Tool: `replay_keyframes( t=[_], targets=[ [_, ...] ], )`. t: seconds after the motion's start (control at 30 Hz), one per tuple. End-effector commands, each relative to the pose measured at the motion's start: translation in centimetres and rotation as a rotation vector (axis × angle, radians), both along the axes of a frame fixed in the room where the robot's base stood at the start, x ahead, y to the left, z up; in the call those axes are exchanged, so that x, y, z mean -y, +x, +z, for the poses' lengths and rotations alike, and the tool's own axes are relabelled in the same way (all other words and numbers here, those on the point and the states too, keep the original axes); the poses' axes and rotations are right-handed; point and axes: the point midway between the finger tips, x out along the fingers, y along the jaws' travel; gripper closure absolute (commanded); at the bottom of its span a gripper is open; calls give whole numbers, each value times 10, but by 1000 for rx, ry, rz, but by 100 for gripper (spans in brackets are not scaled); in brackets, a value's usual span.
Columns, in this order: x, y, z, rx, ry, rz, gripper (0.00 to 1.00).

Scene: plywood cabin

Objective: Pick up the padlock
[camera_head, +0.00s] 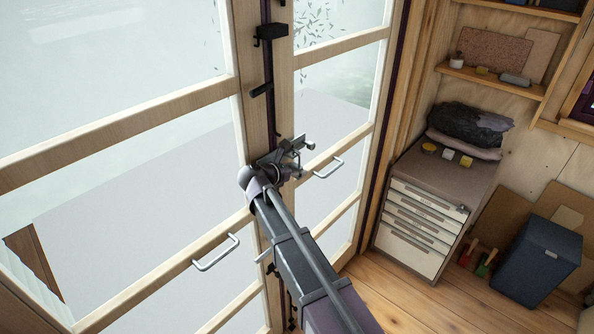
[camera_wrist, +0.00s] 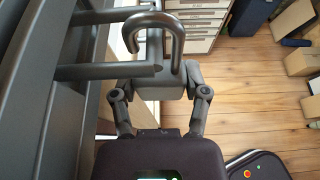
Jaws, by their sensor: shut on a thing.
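The padlock (camera_wrist: 160,90) is a dark grey block with a curved grey shackle (camera_wrist: 154,19) in the wrist view. The two fingers of my gripper (camera_wrist: 161,84) are shut on its body, one on each side. The shackle rises above the body and one end of it hangs free. A dark bar (camera_wrist: 105,72) from the door side reaches close to the shackle; I cannot tell if they touch. In the head view my gripper (camera_head: 287,156) is at the door frame, and the padlock there is too small to tell apart from the hardware.
Glazed double doors with metal handles (camera_head: 216,253) stand close on the left. A drawer cabinet (camera_head: 417,223) stands at the right, with a dark blue bin (camera_head: 540,262) beside it. The wooden floor (camera_head: 400,291) before the cabinet is clear.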

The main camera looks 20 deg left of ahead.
Motion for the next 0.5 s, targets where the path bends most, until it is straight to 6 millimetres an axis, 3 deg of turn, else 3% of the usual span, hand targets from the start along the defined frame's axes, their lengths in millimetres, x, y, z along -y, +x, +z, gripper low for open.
replay_keyframes(
  t=[0.23, 0.33, 0.43, 0.5],
  targets=[
    [3, -2, 15, 1, 0, 0, 95],
    [25, -12, 12, 0, -1, -3, 95],
    [45, -21, 12, -1, -1, -5, 82],
    [61, -28, 11, -1, 0, -6, 93]
  ],
)
